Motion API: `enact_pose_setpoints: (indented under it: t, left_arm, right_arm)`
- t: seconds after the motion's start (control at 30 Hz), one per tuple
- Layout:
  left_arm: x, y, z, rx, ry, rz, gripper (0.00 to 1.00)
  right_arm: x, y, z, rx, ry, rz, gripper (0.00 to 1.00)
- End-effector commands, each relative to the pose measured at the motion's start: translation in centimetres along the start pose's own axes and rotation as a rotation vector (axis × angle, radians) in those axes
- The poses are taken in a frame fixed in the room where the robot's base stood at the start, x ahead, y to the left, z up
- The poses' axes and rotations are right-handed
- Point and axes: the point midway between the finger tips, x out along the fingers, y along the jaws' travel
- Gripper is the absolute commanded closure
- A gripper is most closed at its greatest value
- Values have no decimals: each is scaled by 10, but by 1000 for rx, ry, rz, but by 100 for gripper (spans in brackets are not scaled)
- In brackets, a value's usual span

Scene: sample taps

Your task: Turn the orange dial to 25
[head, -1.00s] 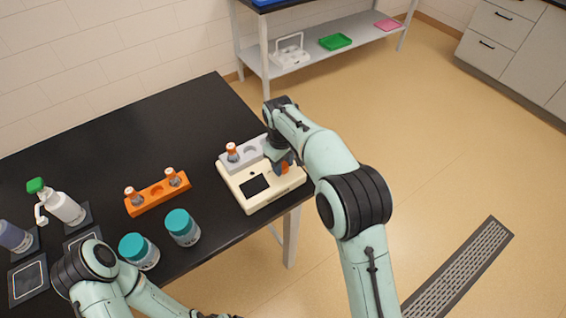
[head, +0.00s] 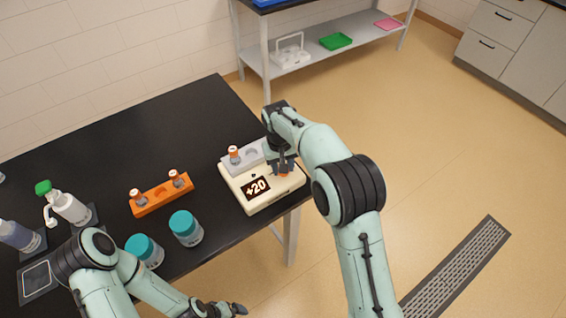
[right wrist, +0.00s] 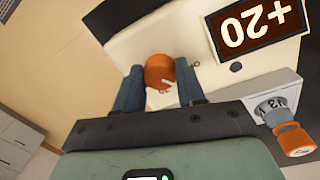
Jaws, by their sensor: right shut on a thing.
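The orange dial (right wrist: 160,71) sits on the cream device (head: 265,201), with a small pale mark on its face. The device's dark display (head: 257,188) reads +20 and shows upside down in the right wrist view (right wrist: 250,27). My right gripper (right wrist: 160,84) is shut on the dial, one blue finger on each side. In the head view, my right gripper (head: 283,168) is at the device's right part and partly covers the dial. My left gripper (head: 226,308) is low at the bottom edge, away from the device; its jaw gap is unclear.
A grey holder (head: 228,167) at the device's back carries an orange-capped vial (head: 235,155). An orange rack (head: 150,208) with two vials, two teal-lidded jars (head: 186,229) and bottles (head: 68,207) stand left. The black table's back (head: 130,140) is clear.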

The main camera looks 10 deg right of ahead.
Motion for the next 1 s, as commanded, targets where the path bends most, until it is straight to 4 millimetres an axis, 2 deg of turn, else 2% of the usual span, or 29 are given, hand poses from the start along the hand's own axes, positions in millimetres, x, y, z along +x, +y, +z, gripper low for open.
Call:
enact_pose_setpoints:
  t: [0.43,1.0]
  left_arm:
    - [-13,8,-10,5,13,4,6]
    - [-14,9,-11,5,14,5,6]
  right_arm:
    - [-1,0,-1,242,-13,1,92]
    - [0,-1,-1,281,-15,0,92]
